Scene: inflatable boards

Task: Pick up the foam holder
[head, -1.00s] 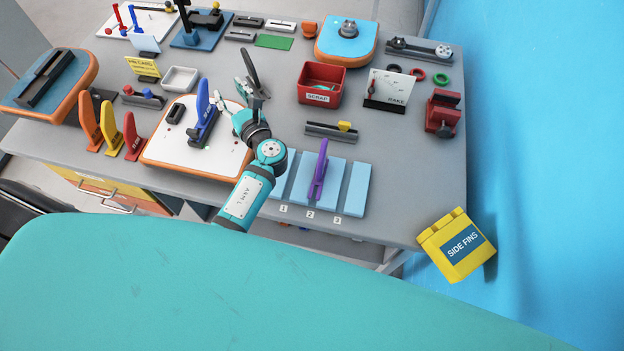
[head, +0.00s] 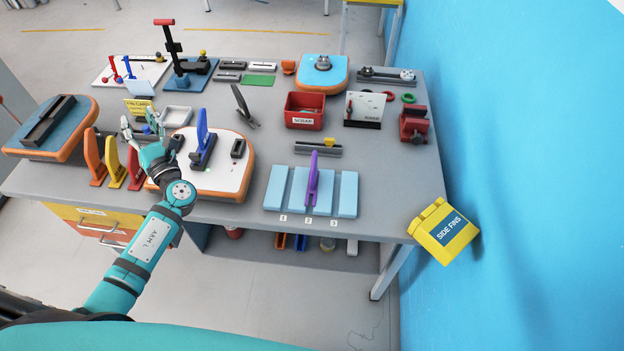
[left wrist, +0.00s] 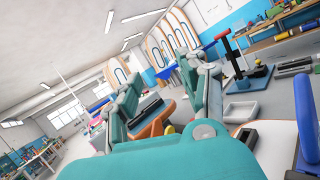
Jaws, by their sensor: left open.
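No part is clearly marked as the foam holder, and I cannot tell which one it is. Light-blue pads (head: 276,188) marked 1, 2 and 3 lie at the table's front, with a purple fin (head: 313,178) upright at the middle one. A blue-topped orange stand (head: 84,125) with a dark slotted block is at the left end. My left gripper (head: 141,124) is open and empty, above the table near the red fin (head: 135,167) and the yellow card. Its two fingers also show apart in the left wrist view (left wrist: 166,95). My right gripper is out of view.
A white-topped orange board (head: 230,184) with a blue fin (head: 202,135) is right of my left gripper. A white tray (head: 177,113) is close behind it.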

